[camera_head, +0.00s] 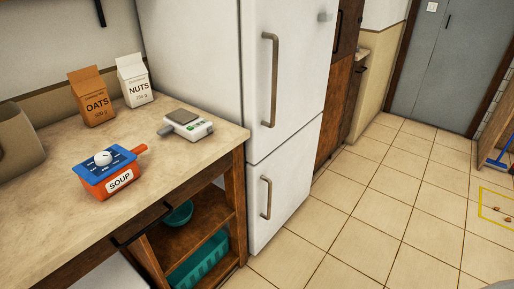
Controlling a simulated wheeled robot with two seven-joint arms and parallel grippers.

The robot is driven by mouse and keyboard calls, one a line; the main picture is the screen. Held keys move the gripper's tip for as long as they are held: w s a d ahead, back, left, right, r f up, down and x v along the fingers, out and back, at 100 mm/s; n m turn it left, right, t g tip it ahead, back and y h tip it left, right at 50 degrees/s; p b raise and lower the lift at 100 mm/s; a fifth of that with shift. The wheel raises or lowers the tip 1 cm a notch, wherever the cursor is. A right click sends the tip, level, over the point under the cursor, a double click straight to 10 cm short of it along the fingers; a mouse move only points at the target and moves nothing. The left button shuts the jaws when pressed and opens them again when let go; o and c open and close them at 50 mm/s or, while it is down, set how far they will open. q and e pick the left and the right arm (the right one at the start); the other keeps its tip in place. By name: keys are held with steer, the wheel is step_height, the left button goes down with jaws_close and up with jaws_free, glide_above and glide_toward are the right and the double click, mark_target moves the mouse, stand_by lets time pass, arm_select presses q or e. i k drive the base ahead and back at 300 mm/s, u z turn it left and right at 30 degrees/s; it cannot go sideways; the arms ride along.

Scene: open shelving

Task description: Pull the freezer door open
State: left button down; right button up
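A white two-door fridge-freezer (205,55) stands at the centre, just past the counter. Its tall upper door (295,85) is shut and has a long vertical handle (270,80) near its left edge. Its lower door (290,190) is also shut and has a shorter vertical handle (266,198) near its left edge. The frame does not label which door is the freezer. Neither of my grippers shows in the head view.
A counter (60,215) at the left holds oats (94,98) and nuts (133,82) cartons, a small scale (187,124) and a soup box (110,175). Shelves below hold a teal bowl (178,214) and basket (202,262). Tiled floor (385,215) right of the fridge is mostly clear.

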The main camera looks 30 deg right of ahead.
mark_target(278, 185)
steer(key=z, duration=1.15)
steer(key=k, duration=0.25)
steer(key=u, duration=0.45)
steer(key=i, duration=0.65)
steer(key=u, duration=0.7)
